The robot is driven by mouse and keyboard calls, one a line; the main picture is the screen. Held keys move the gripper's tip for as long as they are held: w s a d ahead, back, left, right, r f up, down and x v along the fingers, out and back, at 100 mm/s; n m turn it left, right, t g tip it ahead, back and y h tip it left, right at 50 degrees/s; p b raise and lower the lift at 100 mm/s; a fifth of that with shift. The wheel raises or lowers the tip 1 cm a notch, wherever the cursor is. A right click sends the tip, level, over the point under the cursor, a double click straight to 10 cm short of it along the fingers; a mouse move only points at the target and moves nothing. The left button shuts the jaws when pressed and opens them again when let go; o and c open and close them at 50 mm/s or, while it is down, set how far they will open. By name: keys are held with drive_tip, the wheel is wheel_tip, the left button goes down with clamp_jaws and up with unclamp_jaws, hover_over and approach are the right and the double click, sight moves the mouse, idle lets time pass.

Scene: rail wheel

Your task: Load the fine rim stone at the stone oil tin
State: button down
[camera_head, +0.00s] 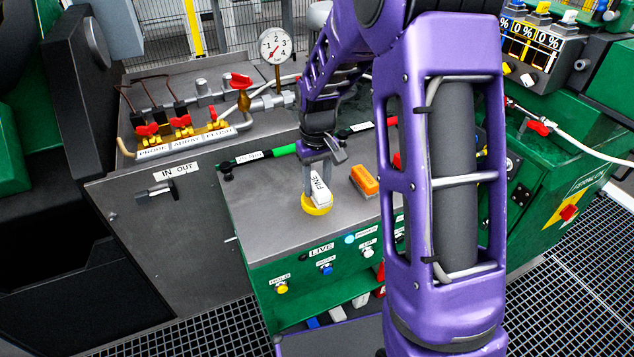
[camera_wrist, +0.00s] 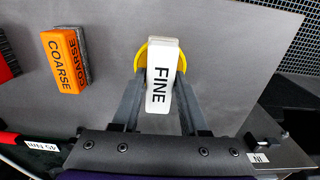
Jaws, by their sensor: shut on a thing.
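The fine rim stone is a white block marked FINE (camera_head: 319,190). It also shows upright between my fingers in the wrist view (camera_wrist: 161,78). My gripper (camera_head: 317,184) points down and is shut on the stone. A round yellow tin (camera_head: 316,210), which I take for the stone oil tin, sits on the grey bench top directly below the stone. In the wrist view its yellow rim (camera_wrist: 141,56) shows on both sides of the stone's far end. The stone hides most of the tin, and I cannot tell whether the two touch.
An orange stone marked COARSE (camera_head: 364,180) lies right of the tin; it is at upper left in the wrist view (camera_wrist: 62,62). Red-handled valves (camera_head: 180,122) stand farther left. Bench top left of the tin is clear.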

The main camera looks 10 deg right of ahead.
sight(317, 183)
drive_tip(key=shift+f, duration=0.45)
idle(1.1)
drive_tip(key=shift+r+p, duration=2.5)
drive_tip(key=shift+r, duration=1.05)
